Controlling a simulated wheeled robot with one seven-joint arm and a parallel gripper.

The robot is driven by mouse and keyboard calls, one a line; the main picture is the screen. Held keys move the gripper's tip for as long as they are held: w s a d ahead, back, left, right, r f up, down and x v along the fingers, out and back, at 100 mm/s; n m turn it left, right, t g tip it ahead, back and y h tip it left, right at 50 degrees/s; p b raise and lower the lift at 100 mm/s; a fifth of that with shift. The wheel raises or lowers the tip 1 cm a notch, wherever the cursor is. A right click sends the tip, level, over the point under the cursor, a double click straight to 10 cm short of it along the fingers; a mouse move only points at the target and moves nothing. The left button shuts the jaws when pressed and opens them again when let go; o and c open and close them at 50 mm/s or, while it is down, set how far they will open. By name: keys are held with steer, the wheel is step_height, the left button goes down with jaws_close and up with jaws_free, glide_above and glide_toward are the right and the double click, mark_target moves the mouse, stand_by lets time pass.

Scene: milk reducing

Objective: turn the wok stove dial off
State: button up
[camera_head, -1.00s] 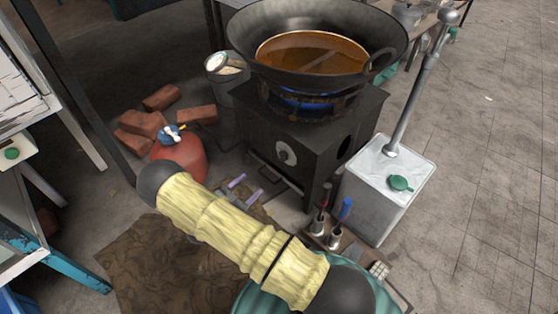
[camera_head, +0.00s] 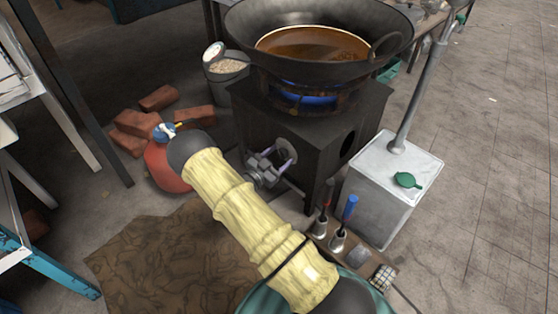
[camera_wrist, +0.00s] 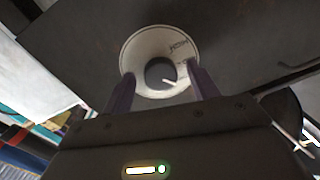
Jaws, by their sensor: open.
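The wok stove (camera_head: 300,130) is a dark box with a lit blue flame under a large wok (camera_head: 320,40) of brown liquid. Its dial is on the front face, mostly hidden by my gripper in the head view. In the wrist view the dial (camera_wrist: 160,72) has a pale round plate with markings and a dark central knob with a white pointer line towards the lower right. My gripper (camera_head: 270,163) is open in front of the dial. In the wrist view its purple fingers (camera_wrist: 163,90) stand on either side of the knob, and I cannot tell if they touch it.
A red gas cylinder (camera_head: 165,168) with a blue valve and several bricks (camera_head: 140,124) lie left of the stove. A white metal canister (camera_head: 385,190) with a pipe stands to the right. Tools with red and blue handles (camera_head: 349,208) stand near the front right. The right floor is clear.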

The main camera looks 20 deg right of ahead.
steer(key=shift+w+d, duration=0.1)
steer(key=shift+w, duration=0.1)
steer(key=c, duration=0.6)
steer(key=shift+d, duration=0.1)
steer(key=c, duration=0.4)
steer(key=shift+m, duration=0.4)
steer(key=shift+m+p, duration=0.3)
steer(key=shift+p, duration=0.05)
steer(key=m+p, duration=0.1)
steer(key=m, duration=0.1)
steer(key=shift+r+m, duration=0.1)
steer(key=shift+m, duration=0.3)
steer(key=shift+s+m+h+p, duration=0.15)
steer(key=shift+m+p, duration=0.1)
steer(key=shift+m, duration=0.75)
steer(key=shift+s+m+h+p, duration=0.15)
steer(key=shift+m+p, duration=0.1)
steer(key=shift+m, duration=0.75)
steer(key=shift+w, duration=0.1)
